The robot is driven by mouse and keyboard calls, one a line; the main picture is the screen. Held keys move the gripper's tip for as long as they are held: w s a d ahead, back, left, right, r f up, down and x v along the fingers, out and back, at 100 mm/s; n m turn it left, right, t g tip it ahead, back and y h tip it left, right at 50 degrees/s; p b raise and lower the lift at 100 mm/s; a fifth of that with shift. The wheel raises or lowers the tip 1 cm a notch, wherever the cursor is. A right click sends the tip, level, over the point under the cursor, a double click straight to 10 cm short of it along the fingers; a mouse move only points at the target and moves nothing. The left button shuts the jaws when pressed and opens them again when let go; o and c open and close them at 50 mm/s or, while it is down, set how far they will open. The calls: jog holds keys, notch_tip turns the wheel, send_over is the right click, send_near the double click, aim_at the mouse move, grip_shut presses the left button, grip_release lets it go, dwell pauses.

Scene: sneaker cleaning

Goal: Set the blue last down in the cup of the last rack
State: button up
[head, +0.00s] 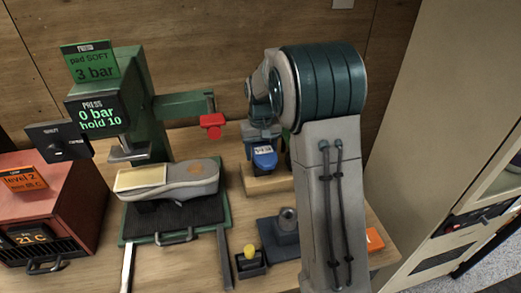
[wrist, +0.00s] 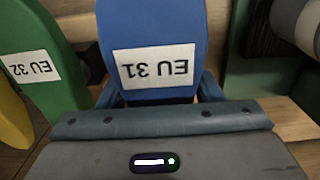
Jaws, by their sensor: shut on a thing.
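The blue last (head: 264,158) with a white label is between the fingers of my gripper (head: 263,136), at the wooden last rack (head: 268,184) in the head view. In the wrist view the blue last (wrist: 155,30) reads EU 31, and my gripper (wrist: 159,92) is shut on it, a finger at each side. The last's lower end and the rack's cup are hidden, so I cannot tell whether it rests in the cup. A green last (wrist: 40,65) marked EU 32 stands close beside it in the wrist view.
A green press (head: 130,100) stands to the left, with a sneaker (head: 195,180) on its tray. A yellow last (wrist: 12,120) shows beyond the green one. A dark block with a metal cylinder (head: 288,218) and a yellow-knobbed box (head: 250,262) are in front of the rack.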

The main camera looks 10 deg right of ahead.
jog(key=shift+f+b, duration=0.75)
jog(key=shift+f, duration=0.4)
jog(key=o, duration=1)
jog(key=shift+r, duration=0.15)
notch_tip(320, 180, up, 13)
jog(key=shift+r, duration=0.35)
jog(key=shift+s, duration=0.15)
jog(key=s+f+t, duration=0.1)
jog(key=s, duration=0.8)
jog(key=s+f+t, duration=0.1)
jog(key=s+f, duration=0.1)
jog(key=s, duration=0.7)
jog(key=s+f+t, duration=0.1)
jog(key=s+f, duration=0.1)
jog(key=s, duration=0.7)
jog(key=shift+s, duration=0.1)
